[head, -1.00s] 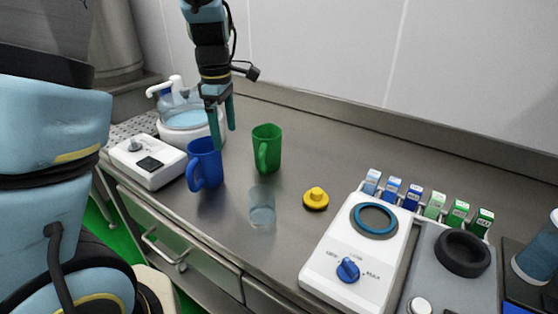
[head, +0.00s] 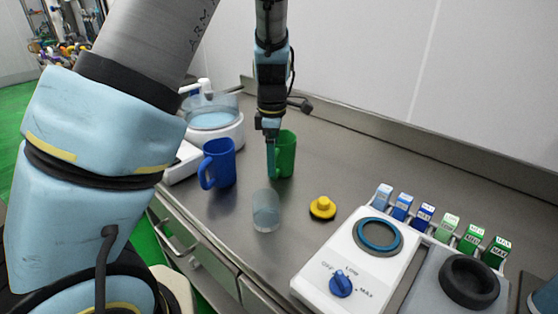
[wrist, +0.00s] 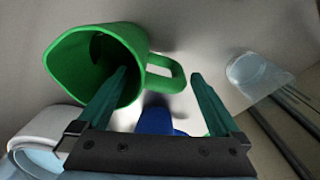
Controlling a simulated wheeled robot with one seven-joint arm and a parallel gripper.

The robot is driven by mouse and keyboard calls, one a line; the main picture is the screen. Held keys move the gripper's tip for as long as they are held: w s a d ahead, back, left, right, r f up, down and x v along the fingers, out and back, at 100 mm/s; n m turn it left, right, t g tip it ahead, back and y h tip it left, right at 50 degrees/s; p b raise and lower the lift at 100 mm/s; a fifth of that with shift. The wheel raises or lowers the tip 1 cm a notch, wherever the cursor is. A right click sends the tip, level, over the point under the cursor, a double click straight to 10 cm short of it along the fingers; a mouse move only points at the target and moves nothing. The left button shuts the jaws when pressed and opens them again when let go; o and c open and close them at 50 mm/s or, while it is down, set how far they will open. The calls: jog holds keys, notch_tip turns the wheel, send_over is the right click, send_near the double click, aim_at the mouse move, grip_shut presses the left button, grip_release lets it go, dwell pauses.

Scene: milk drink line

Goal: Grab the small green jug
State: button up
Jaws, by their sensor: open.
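The small green jug (head: 288,155) stands upright on the steel counter, right of the blue jug (head: 221,163). My gripper (head: 271,168) points down at the green jug's near left side and partly covers it. In the wrist view, the green jug (wrist: 85,72) shows its open mouth at the left, with its handle between the fingertips of my gripper (wrist: 160,73). The left finger overlaps the mouth; I cannot tell whether it is inside. The right finger is beyond the handle. The jaws are open and hold nothing. The blue jug (wrist: 157,119) shows behind the gripper.
A clear beaker (head: 265,211) stands in front of the green jug. A yellow knobbed piece (head: 322,207) lies to its right. A white dial machine (head: 345,262) and several small cartons (head: 425,215) are further right. A white device with a clear bowl (head: 213,120) stands behind left.

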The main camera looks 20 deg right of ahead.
jog(key=shift+s+f+p, duration=0.1)
jog(key=shift+f+p, duration=0.35)
jog(key=shift+f, duration=1.8)
grip_shut()
